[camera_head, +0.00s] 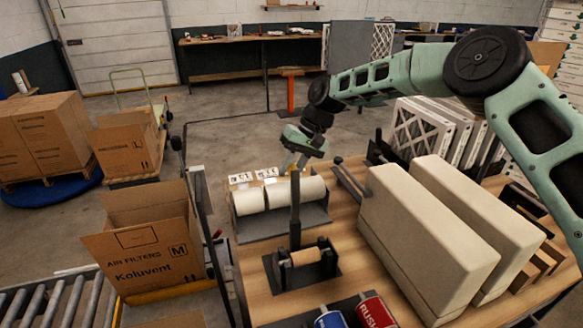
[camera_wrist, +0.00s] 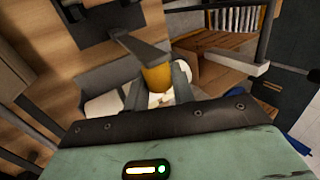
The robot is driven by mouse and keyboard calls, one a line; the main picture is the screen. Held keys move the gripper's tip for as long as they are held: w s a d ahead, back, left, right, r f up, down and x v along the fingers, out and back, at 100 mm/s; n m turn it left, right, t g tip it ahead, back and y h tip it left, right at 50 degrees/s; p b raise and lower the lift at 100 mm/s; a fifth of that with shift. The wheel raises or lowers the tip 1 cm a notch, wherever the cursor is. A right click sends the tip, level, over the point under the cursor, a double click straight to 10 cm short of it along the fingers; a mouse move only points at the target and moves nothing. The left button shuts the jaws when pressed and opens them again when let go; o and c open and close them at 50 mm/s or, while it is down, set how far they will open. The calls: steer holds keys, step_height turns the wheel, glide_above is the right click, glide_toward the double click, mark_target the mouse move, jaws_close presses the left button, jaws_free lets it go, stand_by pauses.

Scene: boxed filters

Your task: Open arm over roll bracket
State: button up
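The roll bracket (camera_head: 326,268) stands on the wooden table with a small tan roll (camera_head: 301,257) across it. Its dark arm (camera_head: 295,215) stands about upright above the roll in the head view. In the wrist view the arm (camera_wrist: 138,45) runs to a yellow grip (camera_wrist: 157,77) at its end. My gripper (camera_head: 292,170) is at the top of the arm. In the wrist view the fingers of my gripper (camera_wrist: 158,86) lie on both sides of the yellow grip and look shut on it. The exact contact is partly hidden.
Two white rolls (camera_head: 262,198) lie in a grey holder behind the bracket. Tall cream blocks (camera_head: 425,240) stand to its right, with framed filters (camera_head: 425,125) behind. Cans (camera_head: 375,312) stand at the front. An open carton (camera_head: 150,250) is left of the table.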

steer(key=o, duration=0.4)
steer(key=b+v, duration=0.5)
steer(key=v, duration=1.2)
steer(key=shift+r, duration=0.2)
steer(key=shift+w, duration=0.1)
steer(key=s+a+f+n+h+b, duration=0.1)
steer(key=s+a+f+b, duration=0.15)
steer(key=s, duration=0.45)
steer(key=s+a+f+n+h+b, duration=0.1)
steer(key=s+a+f, duration=0.2)
steer(key=s, duration=0.5)
steer(key=s+a+f+n+h+b, duration=0.1)
steer(key=s+a+f+b, duration=0.15)
steer(key=s, duration=0.45)
steer(key=s+d+f+b, duration=0.1)
steer(key=s+d+f, duration=0.2)
steer(key=s, duration=0.4)
steer(key=s+d+f+n+t+h+b, duration=0.1)
steer(key=s+d+f, duration=0.3)
steer(key=s, duration=0.3)
steer(key=s+d+f+b, duration=0.1)
steer(key=s+d+f, duration=0.3)
steer(key=s+f, duration=0.2)
steer(key=shift+s+n+t+h, duration=0.3)
steer(key=shift+s+n, duration=0.1)
steer(key=shift+s, duration=0.7)
